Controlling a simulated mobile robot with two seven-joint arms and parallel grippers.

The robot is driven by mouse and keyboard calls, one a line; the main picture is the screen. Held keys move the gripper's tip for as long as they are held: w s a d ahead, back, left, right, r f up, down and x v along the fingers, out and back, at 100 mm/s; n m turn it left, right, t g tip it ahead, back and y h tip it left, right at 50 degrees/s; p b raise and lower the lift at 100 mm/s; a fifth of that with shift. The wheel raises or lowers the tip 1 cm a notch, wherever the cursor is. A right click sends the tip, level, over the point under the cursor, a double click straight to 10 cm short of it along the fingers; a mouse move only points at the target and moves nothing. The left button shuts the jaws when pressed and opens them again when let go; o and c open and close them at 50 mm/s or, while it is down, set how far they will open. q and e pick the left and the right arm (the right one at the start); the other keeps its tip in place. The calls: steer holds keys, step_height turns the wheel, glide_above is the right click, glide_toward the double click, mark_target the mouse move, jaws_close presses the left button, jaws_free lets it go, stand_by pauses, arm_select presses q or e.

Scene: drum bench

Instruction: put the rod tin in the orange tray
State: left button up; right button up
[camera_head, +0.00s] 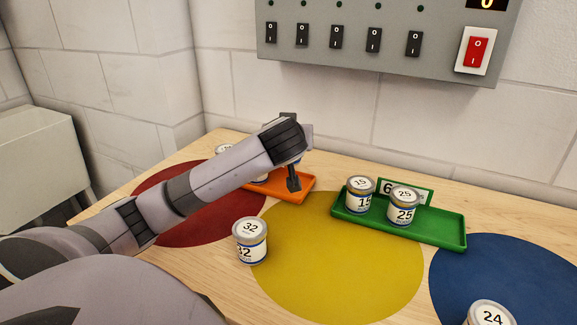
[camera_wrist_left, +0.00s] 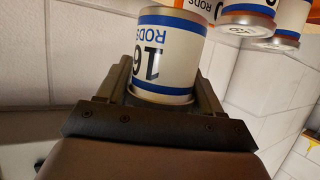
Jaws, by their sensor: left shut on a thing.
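A white tin with a blue band, marked "16 RODS" (camera_wrist_left: 168,58), sits between the fingers of my left gripper (camera_wrist_left: 165,90) in the left wrist view. The gripper is shut on it. Two other tins are partly hidden behind my forearm, one low by the tray (camera_head: 259,177) and one farther back (camera_head: 224,149). My right gripper is not in view.
A green tray (camera_head: 440,238) holds tins marked 15 (camera_head: 360,200) and 25 (camera_head: 403,208). A tin marked 32 (camera_head: 250,243) stands between the red (camera_head: 200,232) and yellow (camera_head: 340,270) discs. A tin marked 24 (camera_head: 490,316) is by the blue disc (camera_head: 510,275). Most of the yellow disc is clear.

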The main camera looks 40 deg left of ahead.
arm_select(q)
step_height(320, 180, down, 8)
steer(key=shift+r, duration=0.25)
steer(key=shift+b, duration=0.35)
steer(key=o, duration=0.8)
steer(key=shift+f, duration=0.2)
steer(key=shift+c, duration=0.2)
steer(key=shift+o, duration=0.6)
steer(key=shift+r, duration=0.1)
